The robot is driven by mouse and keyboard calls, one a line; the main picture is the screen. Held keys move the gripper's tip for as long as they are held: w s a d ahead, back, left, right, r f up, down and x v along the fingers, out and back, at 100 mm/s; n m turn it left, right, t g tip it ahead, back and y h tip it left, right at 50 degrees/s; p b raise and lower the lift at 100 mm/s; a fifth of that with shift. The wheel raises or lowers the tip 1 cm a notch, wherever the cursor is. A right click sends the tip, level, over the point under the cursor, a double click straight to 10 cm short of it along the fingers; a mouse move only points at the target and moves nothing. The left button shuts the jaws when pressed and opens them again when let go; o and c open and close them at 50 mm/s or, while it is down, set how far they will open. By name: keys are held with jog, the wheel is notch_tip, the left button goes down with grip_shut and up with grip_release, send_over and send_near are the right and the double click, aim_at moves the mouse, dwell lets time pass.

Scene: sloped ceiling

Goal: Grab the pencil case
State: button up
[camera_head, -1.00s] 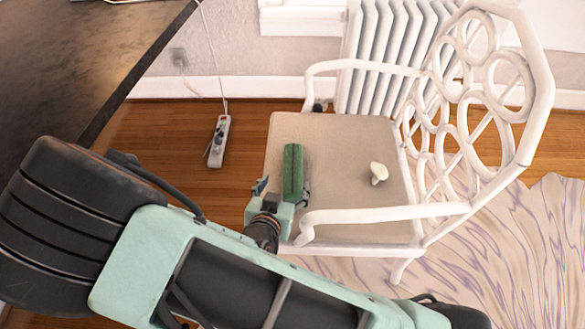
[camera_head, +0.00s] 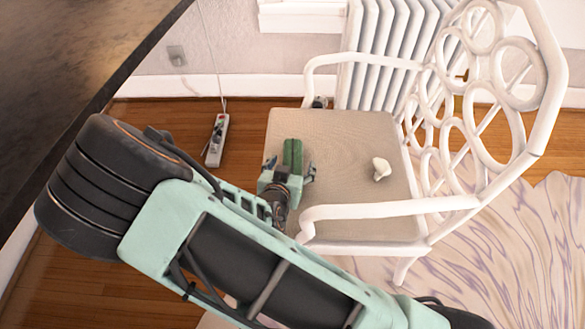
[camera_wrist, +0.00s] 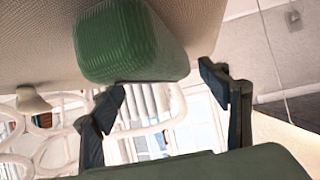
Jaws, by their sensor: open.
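The pencil case is a long green ribbed block (camera_head: 293,152) lying on the beige chair seat, near its left side. In the wrist view the green pencil case (camera_wrist: 130,42) is large at the top, its near end facing me. My gripper (camera_head: 289,168) is over the near end of the case, and the gripper body hides that end in the head view. In the wrist view my gripper (camera_wrist: 165,92) is open, with a dark finger on either side below the case and nothing between the fingertips. I cannot tell whether a finger touches the case.
A small white mushroom-shaped object (camera_head: 381,168) lies on the chair seat (camera_head: 345,130) to the right. The white chair's near armrest (camera_head: 390,211) is just right of my wrist. A dark table (camera_head: 90,50) is at upper left. A power strip (camera_head: 217,140) lies on the floor.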

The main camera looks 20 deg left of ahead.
jog(key=c, duration=1.4)
jog(key=shift+r, duration=0.1)
